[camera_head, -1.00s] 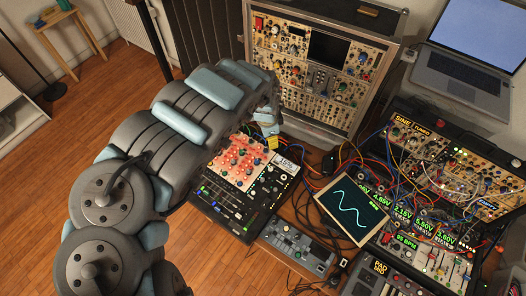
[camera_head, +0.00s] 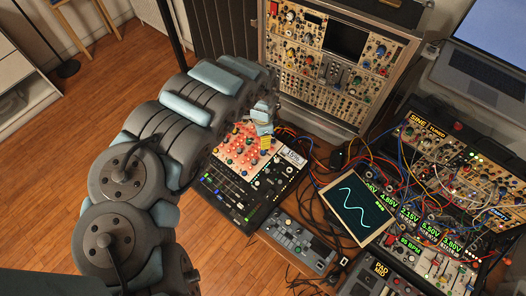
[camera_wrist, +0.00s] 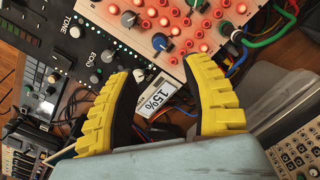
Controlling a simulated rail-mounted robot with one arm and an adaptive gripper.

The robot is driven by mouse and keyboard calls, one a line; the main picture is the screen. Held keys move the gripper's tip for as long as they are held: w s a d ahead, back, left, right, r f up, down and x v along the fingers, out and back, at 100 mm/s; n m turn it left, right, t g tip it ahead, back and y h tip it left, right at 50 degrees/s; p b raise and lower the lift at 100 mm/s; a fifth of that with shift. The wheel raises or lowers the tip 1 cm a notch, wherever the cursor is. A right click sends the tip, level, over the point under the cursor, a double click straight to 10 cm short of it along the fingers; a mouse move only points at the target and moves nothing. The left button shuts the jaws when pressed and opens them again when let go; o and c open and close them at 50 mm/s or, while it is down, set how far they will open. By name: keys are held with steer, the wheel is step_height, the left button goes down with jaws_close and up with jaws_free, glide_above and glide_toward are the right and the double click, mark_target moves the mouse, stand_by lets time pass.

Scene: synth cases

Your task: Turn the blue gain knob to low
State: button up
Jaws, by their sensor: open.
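A blue knob (camera_wrist: 161,42) sits at the edge of the red-lit panel in the wrist view, just beyond the gap between my fingertips. In the head view my gripper (camera_head: 265,143) is over the red-lit panel's right edge, partly hidden by my arm.
A black mixer (camera_head: 238,190) with sliders and knobs carries the red-lit panel (camera_head: 236,148). Loose cables (camera_head: 312,185) run to its right. A tall synth case (camera_head: 335,75) stands behind, and a tablet with a waveform (camera_head: 357,205) lies to the right.

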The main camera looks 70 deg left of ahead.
mark_target(263, 151)
steer(key=shift+f+b, duration=0.75)
steer(key=shift+f, duration=4.35)
jaws_close()
